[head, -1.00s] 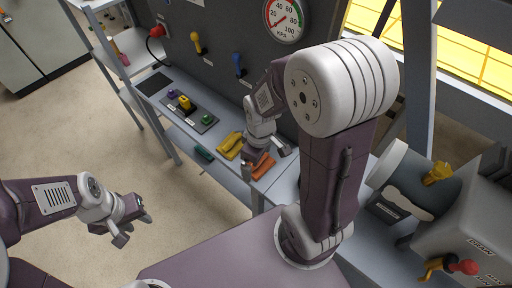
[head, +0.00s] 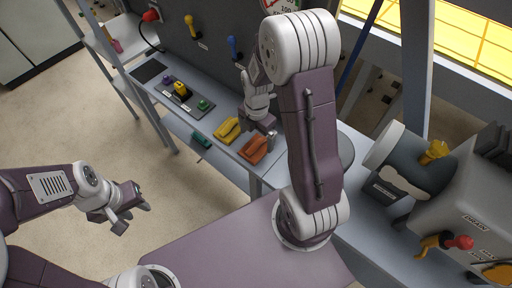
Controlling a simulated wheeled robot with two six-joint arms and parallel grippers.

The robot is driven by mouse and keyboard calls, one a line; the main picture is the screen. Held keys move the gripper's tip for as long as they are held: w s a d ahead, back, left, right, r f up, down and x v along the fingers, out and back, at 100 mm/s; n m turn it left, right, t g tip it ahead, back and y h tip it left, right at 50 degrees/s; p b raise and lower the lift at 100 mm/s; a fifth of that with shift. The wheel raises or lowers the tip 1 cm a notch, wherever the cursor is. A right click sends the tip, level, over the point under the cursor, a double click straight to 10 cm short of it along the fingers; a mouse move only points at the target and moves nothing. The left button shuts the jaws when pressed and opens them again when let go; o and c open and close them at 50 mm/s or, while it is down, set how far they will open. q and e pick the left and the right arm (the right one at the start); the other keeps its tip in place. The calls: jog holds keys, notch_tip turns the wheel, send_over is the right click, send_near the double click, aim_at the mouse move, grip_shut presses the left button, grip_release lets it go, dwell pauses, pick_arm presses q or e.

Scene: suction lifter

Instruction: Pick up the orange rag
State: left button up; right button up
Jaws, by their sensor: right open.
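The orange rag (head: 254,149) lies folded on the grey shelf (head: 226,152), near its right end. My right gripper (head: 262,130) is open and empty, just behind the rag in the head view. Its fingers point down; I cannot tell its exact height above the shelf. My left gripper (head: 134,214) is open and empty, out over the floor at the left, well away from the rag.
A yellow rag (head: 227,130) lies just left of the orange one. A green item (head: 202,140) is lower, by the shelf's front. A button panel (head: 184,98) sits further left. A grey machine with valves (head: 455,215) stands at the right.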

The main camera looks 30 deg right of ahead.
aim_at(256, 143)
notch_tip(256, 143, down, 4)
jog(key=shift+a+f, duration=0.15)
jog(key=shift+f, duration=0.05)
jog(key=shift+w+f, duration=0.1)
jog(key=shift+f, duration=0.25)
jog(key=c, duration=1.5)
jog(key=shift+o, duration=0.2)
notch_tip(256, 143, up, 10)
jog(key=shift+r+p, duration=0.1)
jog(key=shift+p, duration=0.35)
